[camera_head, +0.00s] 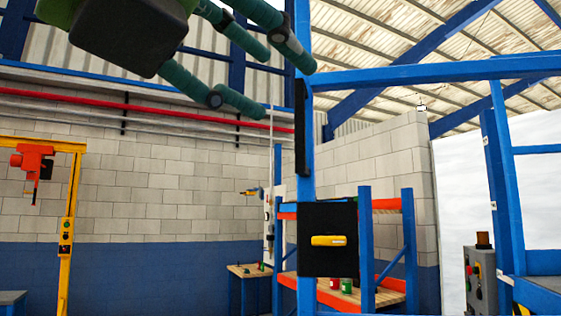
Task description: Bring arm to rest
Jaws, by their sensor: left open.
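My left gripper (287,93) is at the top of the head view, with a dark and green body at upper left and teal fingers pointing right and down. The fingers are spread apart and nothing is between them. It is raised high in front of the wall, above the black panel (316,269) with a yellow handle (328,240) on the blue post. It looks apart from the post, though one fingertip overlaps it in the picture. My right gripper is not in view.
A blue frame post (304,160) and crossbeam (430,75) stand beside the gripper. A shelf (388,204) with cans stands behind. A yellow hoist column (71,215) is at left, a grey control box (480,280) at right. Open space lies below the gripper.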

